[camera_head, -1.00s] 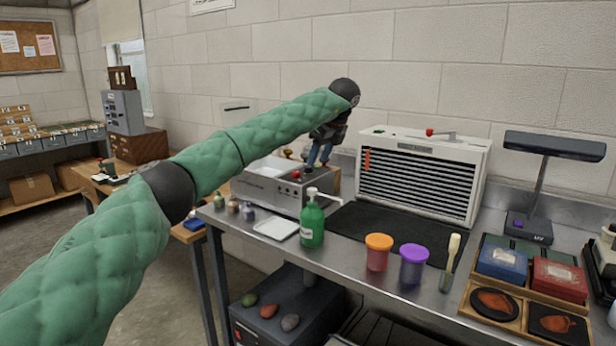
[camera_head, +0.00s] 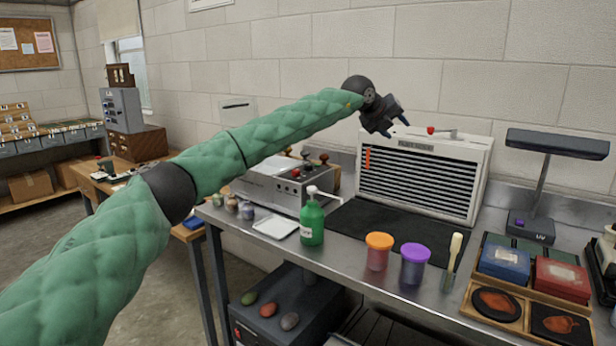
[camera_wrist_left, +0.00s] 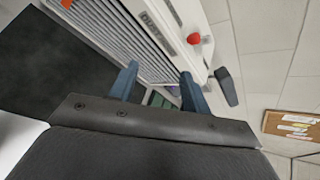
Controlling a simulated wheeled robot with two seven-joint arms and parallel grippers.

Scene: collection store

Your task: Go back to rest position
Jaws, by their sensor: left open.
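My left arm in its green quilted sleeve reaches from the lower left of the head view. Its gripper (camera_head: 396,127) is in the air in front of the upper left part of the white slatted machine (camera_head: 418,176). The gripper is open and nothing shows between its fingers. In the left wrist view its two blue fingers (camera_wrist_left: 160,92) stand apart, with the white machine (camera_wrist_left: 172,22) beyond them. My right gripper does not show in either view.
A steel bench (camera_head: 345,262) carries a green pump bottle (camera_head: 311,222), an orange-lidded jar (camera_head: 378,255), a purple-lidded jar (camera_head: 413,268) and a brush (camera_head: 451,262). A grey device (camera_head: 268,188) with knobs stands behind. A dark lamp (camera_head: 550,148) rises at the right.

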